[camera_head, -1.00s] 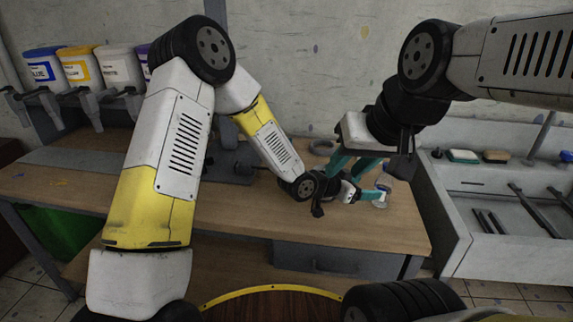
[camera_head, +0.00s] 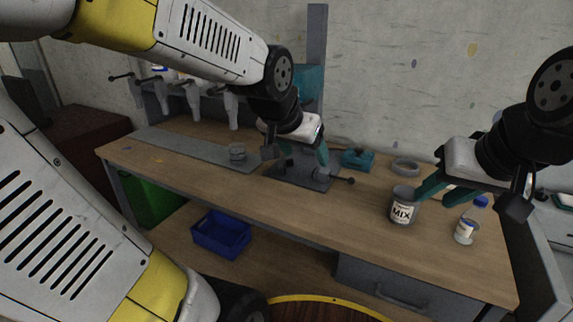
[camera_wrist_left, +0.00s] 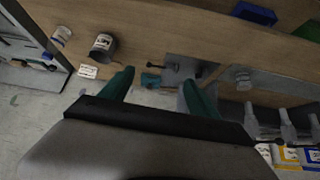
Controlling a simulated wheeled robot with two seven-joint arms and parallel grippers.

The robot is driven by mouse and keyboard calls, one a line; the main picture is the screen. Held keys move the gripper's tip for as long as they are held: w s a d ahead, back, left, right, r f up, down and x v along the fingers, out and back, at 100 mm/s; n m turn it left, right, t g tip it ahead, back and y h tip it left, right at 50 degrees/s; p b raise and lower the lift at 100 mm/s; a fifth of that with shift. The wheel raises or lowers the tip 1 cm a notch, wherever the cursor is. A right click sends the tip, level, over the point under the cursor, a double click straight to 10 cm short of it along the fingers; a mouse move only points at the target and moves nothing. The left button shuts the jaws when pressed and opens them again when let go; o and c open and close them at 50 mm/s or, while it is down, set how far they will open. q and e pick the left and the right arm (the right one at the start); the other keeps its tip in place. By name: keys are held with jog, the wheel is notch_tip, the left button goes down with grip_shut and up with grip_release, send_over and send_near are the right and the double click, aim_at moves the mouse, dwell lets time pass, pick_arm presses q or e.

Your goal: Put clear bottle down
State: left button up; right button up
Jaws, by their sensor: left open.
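The clear bottle (camera_head: 465,230), with a white label and blue top, stands on the right end of the wooden table. It also shows in the left wrist view (camera_wrist_left: 62,36). My left gripper (camera_head: 304,165) is open and empty, raised around the table's middle, well left of the bottle. Its two teal fingers (camera_wrist_left: 157,82) are spread in the left wrist view. My right gripper (camera_head: 432,201) has its teal fingers apart, with nothing seen between them. In the head view it appears above and left of the bottle, close to the grey MIX can (camera_head: 402,208).
A small clear jar (camera_head: 237,154) stands on the grey strip at left. A blue bin (camera_head: 222,236) sits on the lower shelf. The table's front middle is clear.

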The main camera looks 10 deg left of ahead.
pick_arm(q)
jog(key=s+a+r+n+g, duration=0.1)
jog(key=s+a+n, duration=0.1)
jog(key=s, duration=0.9)
jog(key=shift+a+n, duration=0.3)
jog(key=shift+a, duration=0.45)
